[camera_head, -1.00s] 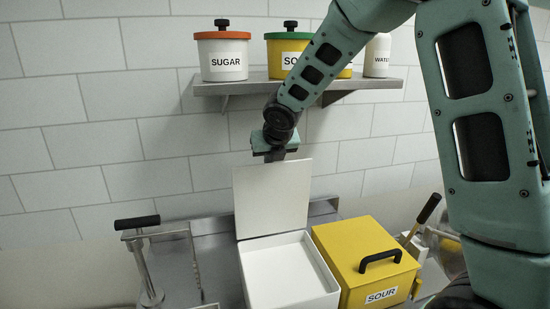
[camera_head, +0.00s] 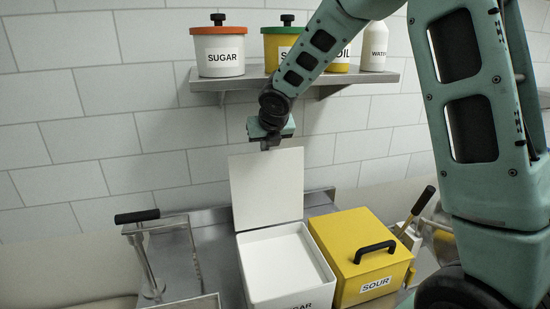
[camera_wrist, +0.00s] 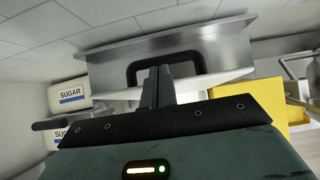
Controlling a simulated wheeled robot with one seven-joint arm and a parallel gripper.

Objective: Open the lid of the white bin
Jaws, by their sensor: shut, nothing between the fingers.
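The white bin (camera_head: 288,292) stands on the metal counter in the head view, its front label partly cut off and reading SUGAR. Its lid (camera_head: 267,188) is open and stands about upright at the back, so the white inside shows. My gripper (camera_head: 271,145) is at the lid's top edge; I cannot tell whether it touches it. In the wrist view my gripper's fingers (camera_wrist: 157,84) are together, with nothing between them, in front of a black handle (camera_wrist: 190,62) beside the lid's pale edge (camera_wrist: 190,85).
A yellow bin (camera_head: 340,243) labelled SOUR, with a closed lid and black handle, stands right of the white bin. A shelf (camera_head: 300,85) with several labelled canisters hangs above. A metal lever with a black grip (camera_head: 137,216) stands at left.

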